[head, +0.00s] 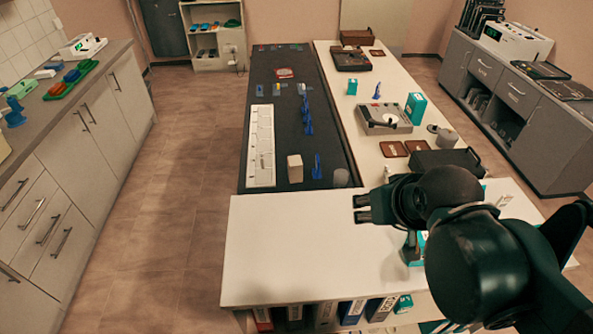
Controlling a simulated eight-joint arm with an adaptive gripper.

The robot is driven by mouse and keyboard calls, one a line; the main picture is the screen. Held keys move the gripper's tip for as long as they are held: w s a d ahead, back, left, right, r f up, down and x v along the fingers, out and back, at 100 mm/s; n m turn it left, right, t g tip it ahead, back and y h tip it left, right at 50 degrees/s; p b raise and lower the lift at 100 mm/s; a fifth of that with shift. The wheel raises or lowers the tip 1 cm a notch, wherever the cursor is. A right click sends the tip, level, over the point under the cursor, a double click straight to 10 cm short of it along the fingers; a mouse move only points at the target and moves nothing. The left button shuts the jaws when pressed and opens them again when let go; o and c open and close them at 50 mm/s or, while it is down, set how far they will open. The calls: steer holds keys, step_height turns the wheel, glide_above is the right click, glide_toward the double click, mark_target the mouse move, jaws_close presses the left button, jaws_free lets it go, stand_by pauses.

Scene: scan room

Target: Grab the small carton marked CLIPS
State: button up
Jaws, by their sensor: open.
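No lettering is legible, so I cannot tell which carton is marked CLIPS. A small beige carton (295,168) stands on the dark mat, beyond the near white surface. A teal carton (415,108) stands farther back on the right white table, with a smaller teal one (352,88) behind it to the left. Another teal box (411,249) is partly hidden by my arm. My gripper (358,208) is open and empty. It points left above the near white surface, to the right of the beige carton and apart from it.
Blue objects (317,166) stand near the beige carton, and a long white strip (261,145) lies left of it. A black box (443,160) and a grey device (384,119) occupy the right table. The near white surface (285,250) is largely clear. Binders (352,311) stand below.

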steer(key=shift+o, duration=0.2)
stand_by(0.3)
steer(key=o, duration=0.4)
steer(key=shift+o, duration=0.2)
steer(key=shift+r, duration=0.1)
